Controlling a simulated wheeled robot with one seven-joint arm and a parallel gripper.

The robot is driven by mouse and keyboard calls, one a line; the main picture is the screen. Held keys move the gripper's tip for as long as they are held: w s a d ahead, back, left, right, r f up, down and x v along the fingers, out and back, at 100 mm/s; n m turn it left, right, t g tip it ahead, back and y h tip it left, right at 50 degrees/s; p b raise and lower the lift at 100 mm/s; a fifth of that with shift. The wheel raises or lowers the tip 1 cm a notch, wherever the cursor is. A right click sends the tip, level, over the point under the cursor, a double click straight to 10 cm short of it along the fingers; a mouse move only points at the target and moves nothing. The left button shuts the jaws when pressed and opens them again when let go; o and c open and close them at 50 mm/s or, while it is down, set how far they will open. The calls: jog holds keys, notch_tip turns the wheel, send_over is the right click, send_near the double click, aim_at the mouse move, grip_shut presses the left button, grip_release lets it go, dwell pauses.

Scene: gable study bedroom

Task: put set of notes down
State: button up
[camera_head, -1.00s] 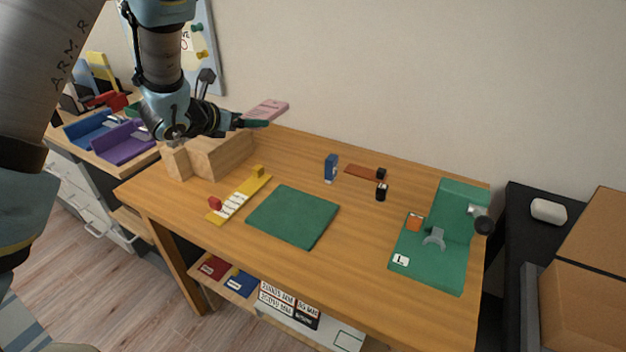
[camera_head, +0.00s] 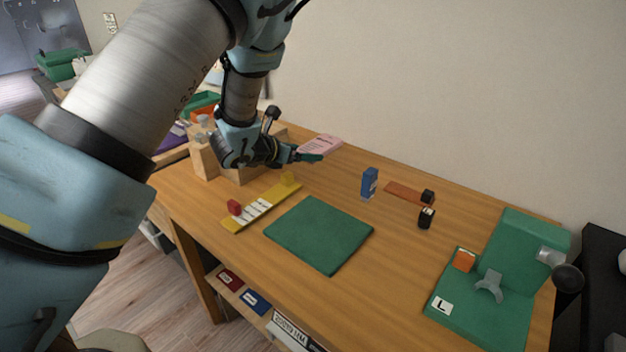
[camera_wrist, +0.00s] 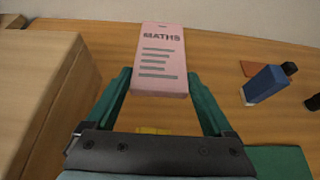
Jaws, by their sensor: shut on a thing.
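The set of notes is a flat pink pad (camera_head: 320,145) marked MATHS, low over the back left of the desk (camera_head: 345,300). In the wrist view the pad (camera_wrist: 160,62) sits between my fingertips, with its printed face up. My gripper (camera_head: 311,157) is shut on its near end; the green fingers also show in the wrist view (camera_wrist: 160,85). I cannot tell whether the pad touches the desk.
A wooden box (camera_wrist: 40,90) stands close left of my gripper. A yellow strip (camera_head: 240,217) with red and yellow blocks, a green mat (camera_head: 318,233), a blue box (camera_head: 369,184) and a green stand (camera_head: 520,245) are on the desk. Desk between mat and stand is clear.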

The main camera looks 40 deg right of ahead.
jog(key=shift+f+p, duration=0.3)
jog(key=shift+f, duration=2.6)
jog(key=shift+f, duration=0.1)
jog(key=o, duration=1.3)
jog(key=shift+o, duration=0.2)
